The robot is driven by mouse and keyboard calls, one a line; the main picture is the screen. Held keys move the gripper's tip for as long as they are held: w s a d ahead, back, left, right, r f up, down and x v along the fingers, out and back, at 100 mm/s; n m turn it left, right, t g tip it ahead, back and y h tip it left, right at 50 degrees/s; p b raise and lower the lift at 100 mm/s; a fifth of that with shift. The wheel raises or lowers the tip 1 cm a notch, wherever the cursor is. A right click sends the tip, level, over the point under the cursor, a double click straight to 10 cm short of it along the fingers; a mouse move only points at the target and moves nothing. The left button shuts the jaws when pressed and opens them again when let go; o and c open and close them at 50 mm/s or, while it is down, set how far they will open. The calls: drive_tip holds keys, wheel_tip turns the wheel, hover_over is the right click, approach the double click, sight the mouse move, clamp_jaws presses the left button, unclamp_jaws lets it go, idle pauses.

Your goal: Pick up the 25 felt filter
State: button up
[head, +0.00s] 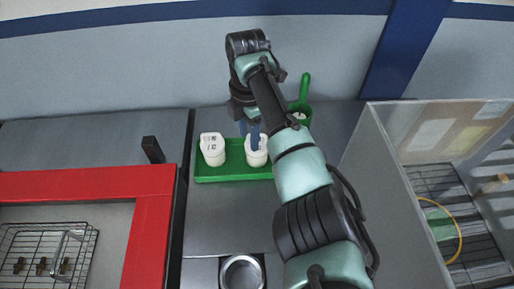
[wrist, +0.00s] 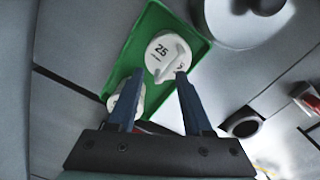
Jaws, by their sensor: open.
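The 25 felt filter (wrist: 160,42) is a white round piece with a raised grip and a black "25" on top. It stands on a green tray (wrist: 203,43). A second white piece (wrist: 117,103) on the tray is partly hidden behind my left finger. In the head view, two white pieces stand on the tray (head: 225,176): one at left (head: 213,153) and one at right (head: 256,158), under my gripper (head: 250,139). In the wrist view, my gripper (wrist: 160,73) is open, its blue fingertips at the near edge of the 25 piece. I cannot tell whether they touch it.
A green container with a green handle (head: 304,88) stands behind the tray to the right. A metal cup (head: 242,273) is at the front. A red frame (head: 148,230) with a wire basket (head: 38,250) is left. A clear-walled bin (head: 395,165) is right.

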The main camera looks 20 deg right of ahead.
drive_tip(key=shift+f, duration=0.25)
clamp_jaws()
idle(1.3)
